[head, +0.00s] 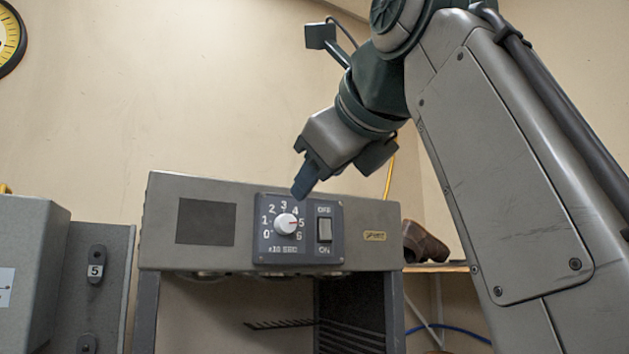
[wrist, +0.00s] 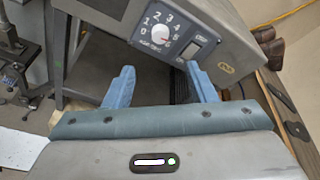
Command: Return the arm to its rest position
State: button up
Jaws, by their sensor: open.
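My gripper (head: 306,178) hangs from the bent arm in front of the top of the grey control box (head: 160,222), just above its dial panel. In the wrist view my gripper (wrist: 162,86) shows two blue fingers spread wide with nothing between them. The white dial knob (head: 286,223) has its red mark toward 5 on a 0 to 6 scale; it also shows in the wrist view (wrist: 160,32), beyond the fingers and apart from them. The rocker switch (head: 324,230) sits right of the dial, between OFF and ON labels.
A grey cabinet (head: 28,262) and a panel with a "5" tag (head: 96,268) stand at the left. A brown shoe (head: 426,243) rests on a shelf (head: 438,268) at the right. A yellow cable (wrist: 284,17) and blue hose (head: 450,329) run nearby.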

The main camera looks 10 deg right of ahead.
dwell(0.4)
jog(key=w+a+f+n+g+h+b, duration=0.1)
jog(key=w+a+f+n, duration=0.1)
jog(key=w+f+n, duration=0.3)
jog(key=w+a+f+n+g+h+b, duration=0.1)
jog(key=a+f+n+g, duration=0.15)
jog(key=f, duration=0.45)
notch_tip(320, 180, down, 15)
jog(key=w+d+n+g+h, duration=0.1)
jog(key=w+d+n+h, duration=0.1)
jog(key=n, duration=0.3)
jog(key=s+d+f+n+g+b, duration=0.1)
jog(key=s+d+f+n+g, duration=0.1)
jog(key=f, duration=1.1)
jog(key=s+d+f+n+g+b, duration=0.1)
jog(key=s+d+f+n, duration=0.3)
jog(key=f, duration=0.9)
jog(key=s+d+f+n+g+b, duration=0.1)
jog(key=s+d+f+n+g, duration=0.2)
jog(key=s+f+n, duration=0.4)
notch_tip(320, 180, down, 6)
jog(key=shift+s+d+f+y+b, duration=0.2)
jog(key=shift+s+d+y+b, duration=0.15)
jog(key=shift+s+d, duration=0.3)
jog(key=shift+n, duration=0.25)
